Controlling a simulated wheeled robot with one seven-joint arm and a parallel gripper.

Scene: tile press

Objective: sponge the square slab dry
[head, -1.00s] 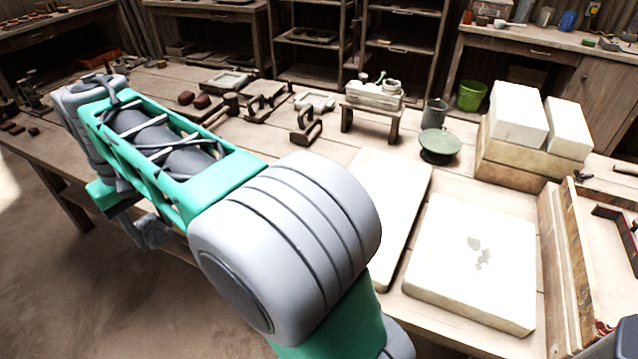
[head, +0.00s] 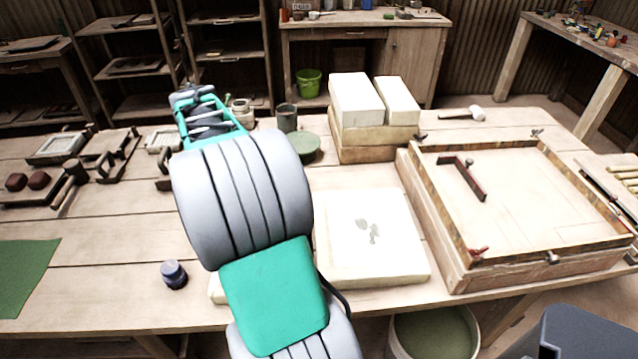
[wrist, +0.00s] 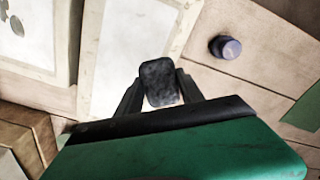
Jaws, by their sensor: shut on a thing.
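The square slab (head: 380,255) is a pale, thick block lying flat on the table, right of my arm in the head view. Several grey wet-looking spots (head: 368,229) mark its middle. Its edge and spots also show at the upper left of the wrist view (wrist: 38,52). My gripper (wrist: 160,98) is shut on a dark grey, rounded block (wrist: 158,77), which looks like a sponge. It is held over the table near a second pale slab (wrist: 133,45), apart from the square slab in the picture. In the head view my arm hides the gripper and most of the second slab.
A wooden frame box (head: 455,262) stands right of the square slab. White blocks on a wooden base (head: 380,145) and a green round stand (head: 306,148) are behind it. A blue-purple jar (head: 174,275) and a green mat (head: 25,275) lie left. A bucket (head: 435,335) is below the front edge.

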